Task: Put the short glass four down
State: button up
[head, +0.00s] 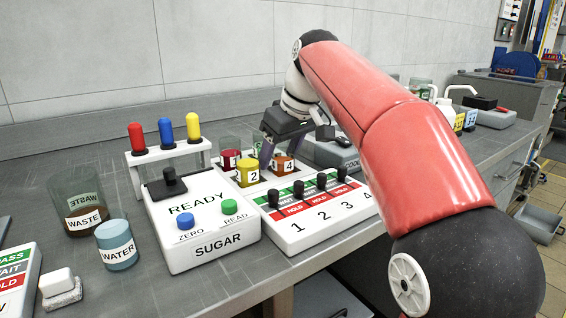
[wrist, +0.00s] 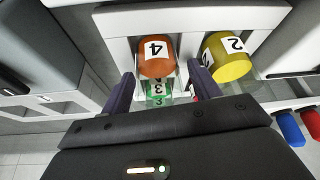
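In the wrist view my gripper (wrist: 161,72) has a dark finger on each side of the glass, with a visible gap on both sides. A green glass labelled 3 (wrist: 158,99) shows just behind glass four, partly hidden by the gripper body.
A yellow glass labelled 2 (head: 248,174) and a red glass labelled 1 (head: 230,160) stand close by. The switch panel (head: 318,212) is in front, the sugar unit (head: 202,233) to the left. Waste (head: 86,201) and water (head: 117,247) beakers stand further left.

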jog(key=c, duration=1)
jog(key=shift+r, duration=0.1)
jog(key=shift+r+p, duration=0.75)
jog(key=shift+r, duration=4.15)
